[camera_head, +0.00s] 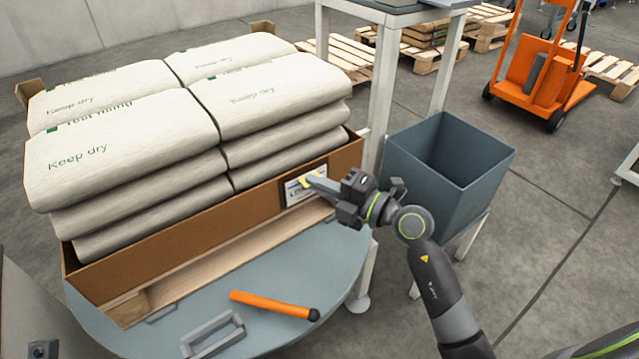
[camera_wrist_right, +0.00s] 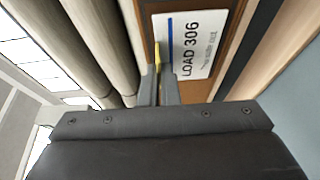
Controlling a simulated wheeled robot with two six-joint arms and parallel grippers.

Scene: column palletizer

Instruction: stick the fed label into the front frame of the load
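The load is a stack of pale "Keep dry" sacks (camera_head: 120,140) in a brown cardboard tray (camera_head: 220,212) on a pallet. The white label (camera_head: 293,193) is at the right part of the tray's front wall, with a dark frame edge around it. In the right wrist view the label (camera_wrist_right: 190,48) reads "LOAD 306" and has a blue stripe. My right gripper (camera_head: 312,181) is at its upper edge, its fingers (camera_wrist_right: 159,82) close together on a narrow yellow tab (camera_wrist_right: 157,54) at the label's edge. I cannot tell whether the label sits fully inside the frame. My left gripper is out of view.
An orange-handled tool (camera_head: 272,304) and a grey metal handle (camera_head: 212,335) lie on the round grey turntable (camera_head: 335,270). A blue-grey open bin (camera_head: 450,175) stands right of the load, near a grey stand (camera_head: 387,85). Pallets and an orange truck (camera_head: 540,80) are behind.

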